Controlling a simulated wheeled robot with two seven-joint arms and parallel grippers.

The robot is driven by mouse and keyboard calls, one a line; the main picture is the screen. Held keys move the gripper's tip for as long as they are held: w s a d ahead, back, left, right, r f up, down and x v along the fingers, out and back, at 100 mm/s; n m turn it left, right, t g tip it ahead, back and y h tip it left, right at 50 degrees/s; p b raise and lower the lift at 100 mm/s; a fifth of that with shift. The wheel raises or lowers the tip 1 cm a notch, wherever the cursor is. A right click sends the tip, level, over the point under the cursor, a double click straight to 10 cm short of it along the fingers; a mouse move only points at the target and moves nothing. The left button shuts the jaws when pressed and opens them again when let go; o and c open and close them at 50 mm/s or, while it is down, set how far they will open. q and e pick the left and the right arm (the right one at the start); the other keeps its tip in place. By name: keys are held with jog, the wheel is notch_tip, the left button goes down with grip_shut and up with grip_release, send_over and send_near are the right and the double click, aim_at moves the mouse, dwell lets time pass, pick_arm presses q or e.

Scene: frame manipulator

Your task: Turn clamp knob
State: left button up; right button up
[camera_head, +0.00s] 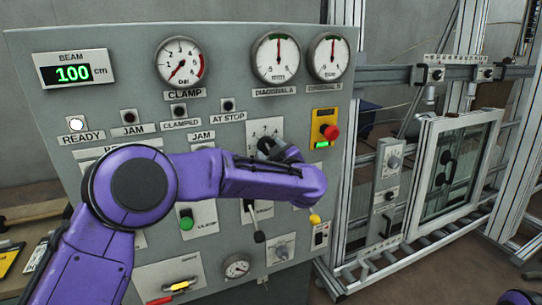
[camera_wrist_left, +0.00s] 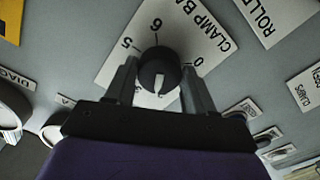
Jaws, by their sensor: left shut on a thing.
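The clamp knob (camera_wrist_left: 158,72) is round and black with a white pointer mark. It sits on a white plate (camera_wrist_left: 121,55) lettered "CLAMP BA", with 5, 6 and 0 visible around it. Its pointer faces the bottom of the left wrist view. My left gripper (camera_wrist_left: 161,80) has one finger on each side of the knob and is shut on it. In the head view my left gripper (camera_head: 275,149) is at the panel's scale plate (camera_head: 265,127), and it and my purple arm hide most of the knob. My right gripper is not in view.
The grey panel (camera_head: 115,82) carries a clamp gauge (camera_head: 180,62) reading near its low end, two more gauges, and a red emergency button (camera_head: 329,132). A lit READY lamp (camera_head: 77,124) is at left. A framed window (camera_head: 455,165) stands in the metal rig at right.

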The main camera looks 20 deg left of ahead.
pick_arm(q)
jog(key=shift+r+n+b, duration=0.15)
jog(key=shift+n+b, duration=8.05)
jog(key=shift+n, duration=2.4)
jog(key=shift+r, duration=0.1)
jog(key=o, duration=1)
jog(key=shift+o, duration=0.2)
